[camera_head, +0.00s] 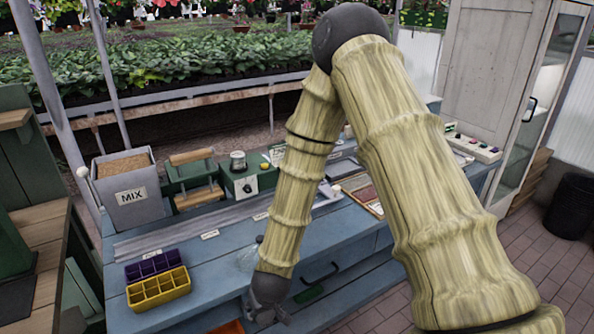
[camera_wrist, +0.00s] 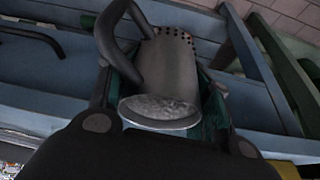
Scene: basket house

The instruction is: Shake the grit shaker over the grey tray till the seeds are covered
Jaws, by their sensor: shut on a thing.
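The grit shaker (camera_wrist: 168,75) is a grey metal can with a loop handle on its left and small holes along its far end. Its near end shows a pale speckled round surface. My gripper (camera_wrist: 160,92) is shut on the shaker, with greenish fingers on both sides of it. In the head view my gripper (camera_head: 270,303) hangs low at the bench's front edge, and the shaker is mostly hidden or too small to make out. I cannot pick out the grey tray with certainty; my arm covers part of the bench. No seeds are clearly visible.
The blue bench (camera_head: 225,262) holds a purple tray (camera_head: 153,266), a yellow divided tray (camera_head: 158,289) and a grey MIX bin (camera_head: 128,187) at left. A green box (camera_head: 240,182) stands at the back. A framed tray (camera_head: 367,193) lies right of my forearm. Bare bench lies left of my gripper.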

